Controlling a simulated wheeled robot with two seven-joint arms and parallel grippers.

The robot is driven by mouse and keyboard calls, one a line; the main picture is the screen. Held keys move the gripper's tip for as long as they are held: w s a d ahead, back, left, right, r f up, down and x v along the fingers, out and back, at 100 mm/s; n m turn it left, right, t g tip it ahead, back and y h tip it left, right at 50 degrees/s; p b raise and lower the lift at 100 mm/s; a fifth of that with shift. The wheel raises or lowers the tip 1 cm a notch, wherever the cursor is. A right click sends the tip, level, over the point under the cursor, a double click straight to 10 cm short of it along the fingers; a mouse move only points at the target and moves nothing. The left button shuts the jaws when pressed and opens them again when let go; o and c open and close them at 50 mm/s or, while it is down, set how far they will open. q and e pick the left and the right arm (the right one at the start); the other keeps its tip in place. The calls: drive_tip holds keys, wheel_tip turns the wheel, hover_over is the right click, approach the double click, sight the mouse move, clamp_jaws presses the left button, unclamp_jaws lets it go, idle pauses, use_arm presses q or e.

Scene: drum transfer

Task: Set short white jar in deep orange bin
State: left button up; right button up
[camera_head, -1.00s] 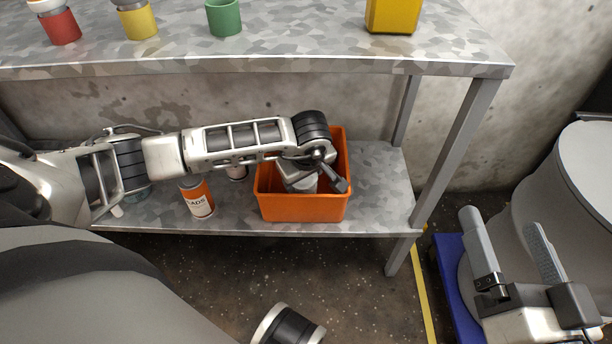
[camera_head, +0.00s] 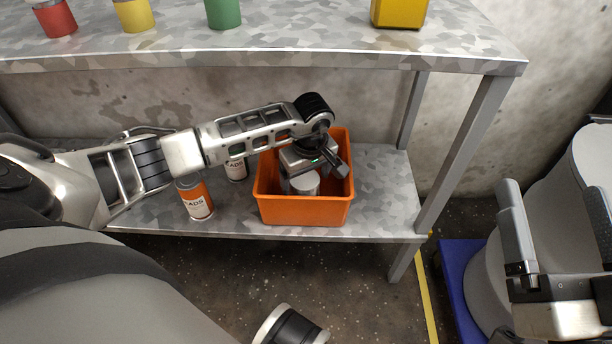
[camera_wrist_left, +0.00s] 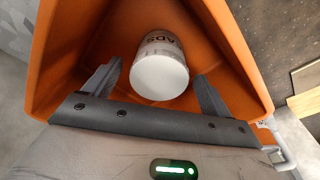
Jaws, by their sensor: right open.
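The short white jar (camera_head: 305,184) is inside the deep orange bin (camera_head: 303,211), with its pale round end facing up in the head view. In the left wrist view the jar (camera_wrist_left: 160,72) shows part of a dark-lettered label, and the orange bin (camera_wrist_left: 55,60) surrounds it. My left gripper (camera_head: 316,176) reaches down into the bin. Its two fingers (camera_wrist_left: 156,75) are spread on either side of the jar, with gaps visible, so it is open. My right gripper (camera_head: 552,195) is open and empty at the far right, away from the bin.
The upper shelf (camera_head: 300,40) overhangs behind, holding several coloured containers. A table leg (camera_head: 460,150) rises right of the bin. A grey drum (camera_head: 590,170) stands at right.

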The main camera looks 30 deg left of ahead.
use_arm(q)
drive_tip(key=shift+r, duration=0.3)
drive_tip(key=r+p, duration=0.1)
drive_tip(key=r, duration=0.1)
drive_tip(key=r+p, duration=0.1)
drive_tip(key=r, duration=0.1)
drive_tip(key=r+p, duration=0.1)
drive_tip(key=r, duration=0.1)
drive_tip(key=shift+s+d+r, duration=0.15)
drive_tip(key=shift+d+r, duration=0.05)
drive_tip(key=shift+d, duration=0.1)
drive_tip(key=shift+d+r, duration=0.1)
drive_tip(key=shift+r, duration=0.25)
use_arm(e)
wheel_tip(320, 180, down, 6)
drive_tip(key=s+a+m+g+h, duration=0.1)
drive_tip(key=s+m+g, duration=0.1)
drive_tip(key=m+g, duration=0.2)
drive_tip(key=shift+s+h, duration=0.2)
drive_tip(key=shift+h, duration=0.2)
